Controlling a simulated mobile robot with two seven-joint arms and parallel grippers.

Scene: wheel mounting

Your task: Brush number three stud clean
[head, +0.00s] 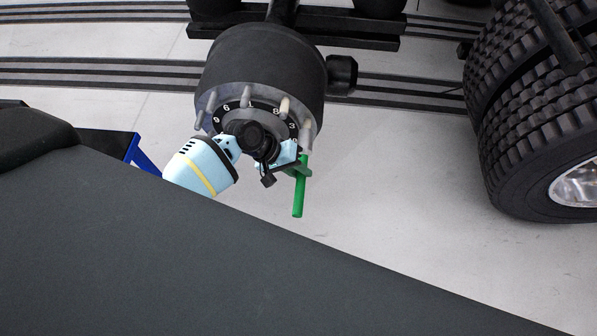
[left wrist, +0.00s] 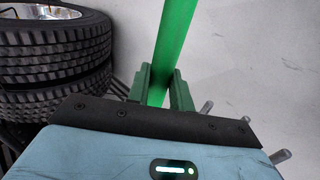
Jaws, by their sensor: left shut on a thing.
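The dark wheel hub (head: 262,70) carries several studs around a numbered ring. The stud beside the number three (head: 306,122) is dull grey-brown; the stud near the eight (head: 284,105) is paler cream. My left gripper (head: 297,172) is in front of the hub's lower right, shut on a green brush (head: 298,198) whose handle hangs down. The brush's upper end is close to the lower right studs; I cannot tell whether it touches one. In the left wrist view the green handle (left wrist: 174,40) passes between the green fingers, and its bristles are not visible. My right gripper is not in view.
A large dual tyre (head: 520,130) with a shiny rim stands at the right. A dark surface (head: 200,260) fills the lower left foreground. A blue frame part (head: 145,155) shows at the left. The pale floor between hub and tyre is clear.

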